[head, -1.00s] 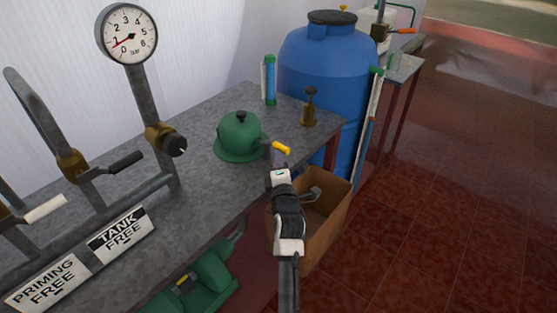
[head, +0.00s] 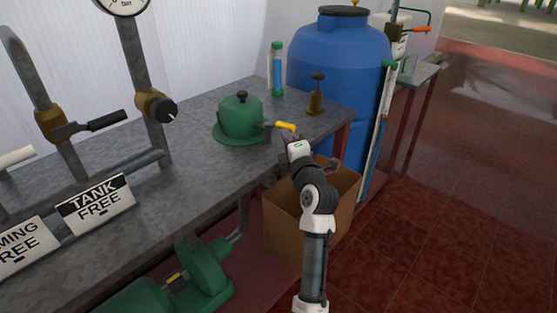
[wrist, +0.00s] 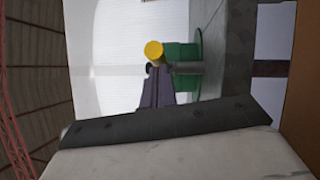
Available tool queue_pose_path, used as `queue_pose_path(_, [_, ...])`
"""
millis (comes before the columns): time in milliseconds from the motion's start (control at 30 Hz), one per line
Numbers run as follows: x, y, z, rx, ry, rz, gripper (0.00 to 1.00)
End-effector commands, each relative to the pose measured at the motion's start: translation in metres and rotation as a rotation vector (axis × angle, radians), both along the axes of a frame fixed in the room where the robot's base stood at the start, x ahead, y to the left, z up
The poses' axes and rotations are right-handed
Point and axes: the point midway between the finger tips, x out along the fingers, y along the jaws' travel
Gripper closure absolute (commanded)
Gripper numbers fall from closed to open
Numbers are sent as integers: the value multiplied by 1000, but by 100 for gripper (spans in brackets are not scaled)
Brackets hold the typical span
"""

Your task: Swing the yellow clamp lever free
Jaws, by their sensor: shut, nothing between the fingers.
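The yellow clamp lever (head: 285,126) sticks out to the right from the green domed housing (head: 240,118) on the bench. In the wrist view the lever's round yellow end (wrist: 154,51) faces the camera, with the green housing (wrist: 182,55) behind it. My gripper (wrist: 156,72) is shut and empty. Its fingertips appear just below the yellow end in the wrist view; I cannot tell whether they touch it. In the head view my gripper (head: 292,138) is small and partly hidden by my wrist, close by the lever.
A cardboard box (head: 285,226) stands below the bench edge, behind my arm. A brass valve (head: 316,98) and a blue-and-white tube (head: 276,72) stand on the grey bench (head: 190,125). A blue tank (head: 338,65) is behind. The red floor at right is clear.

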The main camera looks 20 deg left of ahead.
Motion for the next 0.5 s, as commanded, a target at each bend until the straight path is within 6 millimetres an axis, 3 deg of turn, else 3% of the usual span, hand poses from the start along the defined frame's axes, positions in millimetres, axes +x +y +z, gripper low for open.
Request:
queue_pose_path(33, [3, -3, -8, 0, -6, 18, 100])
queue_pose_path(500, [22, -12, -8, -1, -2, 245, 100])
